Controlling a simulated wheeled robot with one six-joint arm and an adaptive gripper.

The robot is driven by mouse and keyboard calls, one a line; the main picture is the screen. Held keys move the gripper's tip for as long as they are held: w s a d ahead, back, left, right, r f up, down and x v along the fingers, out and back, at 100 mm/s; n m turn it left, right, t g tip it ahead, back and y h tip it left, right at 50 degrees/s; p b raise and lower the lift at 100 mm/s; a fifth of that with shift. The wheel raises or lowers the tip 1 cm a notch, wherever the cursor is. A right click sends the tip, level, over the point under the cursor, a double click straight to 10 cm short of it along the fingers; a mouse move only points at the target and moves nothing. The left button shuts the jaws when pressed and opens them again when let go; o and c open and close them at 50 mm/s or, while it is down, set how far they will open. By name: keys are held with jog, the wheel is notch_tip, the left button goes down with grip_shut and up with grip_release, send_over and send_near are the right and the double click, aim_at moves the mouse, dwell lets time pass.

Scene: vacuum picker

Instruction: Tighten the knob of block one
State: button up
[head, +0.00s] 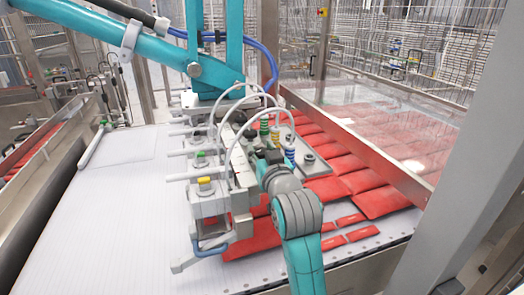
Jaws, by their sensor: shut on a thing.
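My gripper (262,157) is small and dark in the head view, at the end of my grey and teal arm. It is shut at the side of the vacuum picker head (237,155), by its long bar. The knob in its fingers is hidden by my gripper and wrist. Several metal blocks hang along the left side of the head. The near block carries a yellow knob (204,181), and one behind it carries a green knob (200,154). I cannot tell which block is block one.
Red packs (340,180) lie in rows under and right of the head, on the white conveyor (120,225). Suction cups with blue rings (289,156) stand close by my wrist. White hoses arch over the head. A metal rail (370,160) runs along the right.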

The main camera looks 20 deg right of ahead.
jog(key=shift+f+m+g+h, duration=0.1)
jog(key=shift+m+g+h, duration=0.1)
jog(key=shift+m+h, duration=0.85)
jog(key=shift+m+g+h, duration=0.2)
jog(key=shift+m+h, duration=0.35)
jog(key=shift+h, duration=0.9)
jog(key=o, duration=0.9)
jog(key=v, duration=1.2)
